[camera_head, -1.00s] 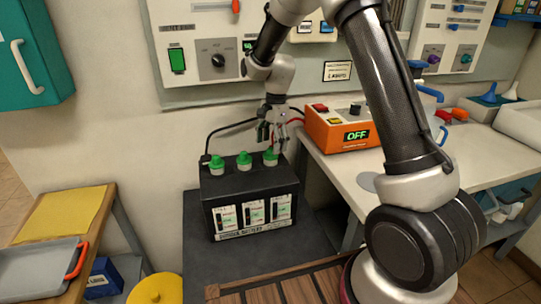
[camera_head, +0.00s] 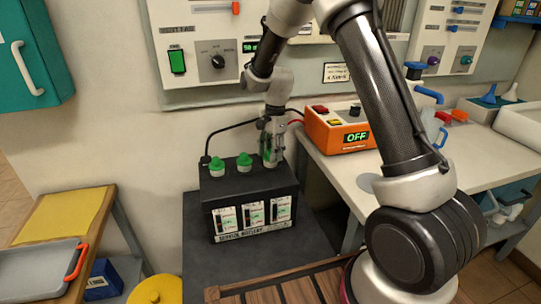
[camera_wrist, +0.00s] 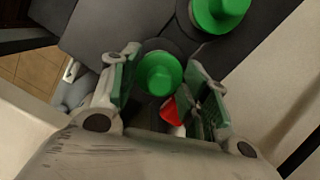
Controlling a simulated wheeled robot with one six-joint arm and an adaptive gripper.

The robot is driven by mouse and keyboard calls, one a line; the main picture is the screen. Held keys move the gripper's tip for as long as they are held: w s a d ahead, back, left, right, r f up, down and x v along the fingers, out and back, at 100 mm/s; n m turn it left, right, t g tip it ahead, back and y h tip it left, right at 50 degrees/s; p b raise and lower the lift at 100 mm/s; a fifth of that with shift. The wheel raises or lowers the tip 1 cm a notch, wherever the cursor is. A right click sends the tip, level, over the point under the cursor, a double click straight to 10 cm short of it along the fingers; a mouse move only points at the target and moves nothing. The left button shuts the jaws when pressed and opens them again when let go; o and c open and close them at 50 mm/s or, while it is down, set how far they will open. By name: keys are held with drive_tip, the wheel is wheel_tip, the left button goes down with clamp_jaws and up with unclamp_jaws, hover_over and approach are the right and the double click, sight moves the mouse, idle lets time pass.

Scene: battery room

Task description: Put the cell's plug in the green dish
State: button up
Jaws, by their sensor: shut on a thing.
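A black battery (camera_head: 250,190) stands on a dark platform with green plugs along its top. The left plug (camera_head: 217,167) and the middle plug (camera_head: 243,160) sit on the battery top. My gripper (camera_head: 271,153) is at the right plug, pointing down. In the wrist view, my gripper (camera_wrist: 160,85) has its green-padded fingers on both sides of this plug (camera_wrist: 160,73) and is shut on it. Another green plug (camera_wrist: 218,12) shows beside it. I cannot tell whether the held plug is still seated. I see no green dish.
An orange charger box (camera_head: 338,130) reading OFF stands on the white bench (camera_head: 405,172) to the right, with cables running behind the battery. A wooden stand with a grey tray (camera_head: 38,272) and a yellow bin (camera_head: 155,289) are at the left. A control panel is behind.

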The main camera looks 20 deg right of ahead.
sight(270, 150)
wheel_tip(270, 150, up, 10)
drive_tip(key=shift+a+r, duration=0.1)
